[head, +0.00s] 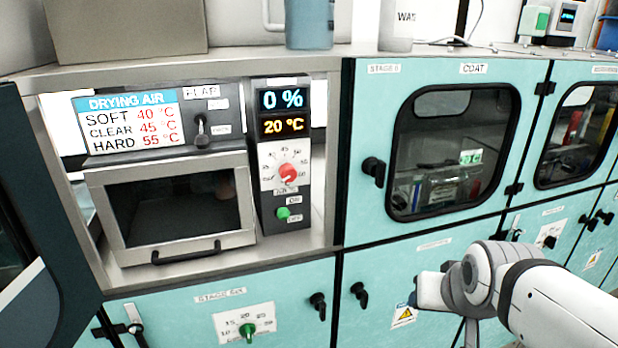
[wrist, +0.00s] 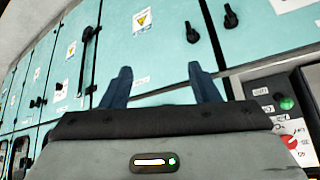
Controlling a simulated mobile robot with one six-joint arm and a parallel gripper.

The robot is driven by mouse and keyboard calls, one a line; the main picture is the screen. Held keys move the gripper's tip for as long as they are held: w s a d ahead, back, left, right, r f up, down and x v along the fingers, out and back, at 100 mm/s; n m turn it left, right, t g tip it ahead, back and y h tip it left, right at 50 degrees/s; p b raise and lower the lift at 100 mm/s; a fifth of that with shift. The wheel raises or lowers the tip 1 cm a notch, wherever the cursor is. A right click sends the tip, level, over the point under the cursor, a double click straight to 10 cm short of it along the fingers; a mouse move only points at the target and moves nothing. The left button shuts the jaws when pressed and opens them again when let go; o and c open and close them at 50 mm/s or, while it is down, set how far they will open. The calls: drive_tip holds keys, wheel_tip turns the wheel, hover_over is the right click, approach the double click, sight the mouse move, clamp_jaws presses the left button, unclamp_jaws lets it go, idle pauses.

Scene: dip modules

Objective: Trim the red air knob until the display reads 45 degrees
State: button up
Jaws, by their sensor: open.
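The red air knob (head: 288,173) sits on a white dial on the dark control panel, right of the drying oven; it also shows at the right edge of the wrist view (wrist: 289,141). Above it the display reads 0 % (head: 282,99) in blue and 20 °C (head: 282,125) in orange. My gripper (wrist: 160,72) is open and empty, its two dark fingers apart in front of the teal cabinet fronts. In the head view my gripper (head: 430,290) is at the lower right, well away from the knob. The knob's exact pointer setting is too small to read.
A green knob (head: 283,213) with ON and OFF labels is below the red one. The sign (head: 128,121) lists SOFT 40, CLEAR 45, HARD 55 °C. A flap lever (head: 201,131) and the oven handle (head: 186,252) stick out at left. Black latches (head: 374,170) protrude from the cabinets.

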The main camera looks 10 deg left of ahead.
drive_tip(key=w+a+r+n+t+y+b, duration=0.1)
drive_tip(key=w+a+r+t+y, duration=0.15)
drive_tip(key=w+a, duration=0.35)
drive_tip(key=w+a+r+n+t+y+b, duration=0.1)
drive_tip(key=w+a+t+b, duration=0.15)
drive_tip(key=w+a, duration=0.4)
drive_tip(key=t+y, duration=0.4)
drive_tip(key=y, duration=0.1)
approach(290, 175)
drive_tip(key=x, duration=0.2)
drive_tip(key=shift+h, duration=0.25)
drive_tip(key=p+x, duration=0.2)
drive_tip(key=x, duration=0.5)
drive_tip(key=shift+w+a+r, duration=0.2)
drive_tip(key=shift+c, duration=0.5)
drive_tip(key=c, duration=0.9)
drive_tip(key=shift+o, duration=0.2)
